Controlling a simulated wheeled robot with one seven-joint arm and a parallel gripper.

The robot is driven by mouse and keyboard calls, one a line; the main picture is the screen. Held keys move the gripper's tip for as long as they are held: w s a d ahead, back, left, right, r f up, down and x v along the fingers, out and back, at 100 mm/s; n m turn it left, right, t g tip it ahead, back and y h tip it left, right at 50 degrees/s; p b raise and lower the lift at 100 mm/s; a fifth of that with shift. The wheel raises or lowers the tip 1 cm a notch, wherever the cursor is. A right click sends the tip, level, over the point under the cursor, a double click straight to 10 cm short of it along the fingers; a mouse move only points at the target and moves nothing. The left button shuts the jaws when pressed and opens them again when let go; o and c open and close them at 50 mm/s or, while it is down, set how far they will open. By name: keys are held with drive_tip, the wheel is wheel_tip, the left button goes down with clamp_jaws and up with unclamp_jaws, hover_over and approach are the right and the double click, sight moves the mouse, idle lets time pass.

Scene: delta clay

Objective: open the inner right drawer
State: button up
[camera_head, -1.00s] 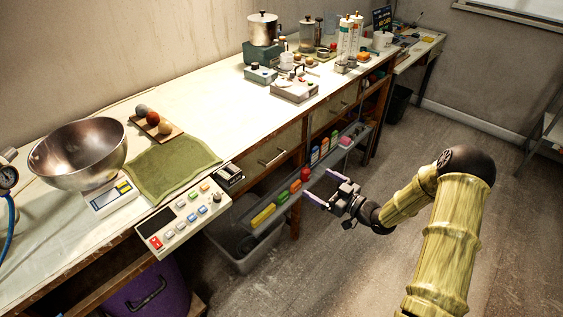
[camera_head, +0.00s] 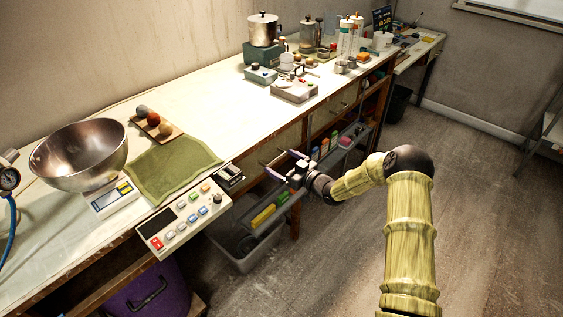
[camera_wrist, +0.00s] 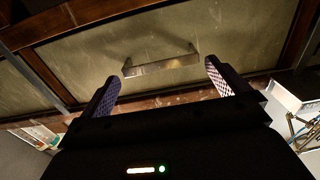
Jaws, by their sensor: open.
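The drawer (camera_head: 287,139) in front of my gripper is a pale greenish panel in a brown wooden frame under the bench top. It looks shut. Its metal bar handle (camera_wrist: 160,66) shows clearly in the wrist view, ahead of and between my fingers. In the head view my fingers partly cover the handle. My gripper (camera_head: 281,161) is open and empty, with a finger on each side of the handle's line; it also shows in the wrist view (camera_wrist: 162,86). A gap seems to remain between fingertips and handle. Another drawer (camera_head: 345,101) with a handle is farther right, also shut.
A grey shelf (camera_head: 272,213) with coloured boxes runs below the drawers, close under my gripper. A control panel (camera_head: 182,220) juts over the bench's front edge at left. The bench top holds a steel bowl (camera_head: 80,152) and a green cloth (camera_head: 172,168). The floor at right is clear.

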drive_tip(key=shift+w+a, duration=0.25)
drive_tip(key=shift+a, duration=0.1)
drive_tip(key=c, duration=1.1)
drive_tip(key=shift+d, duration=0.1)
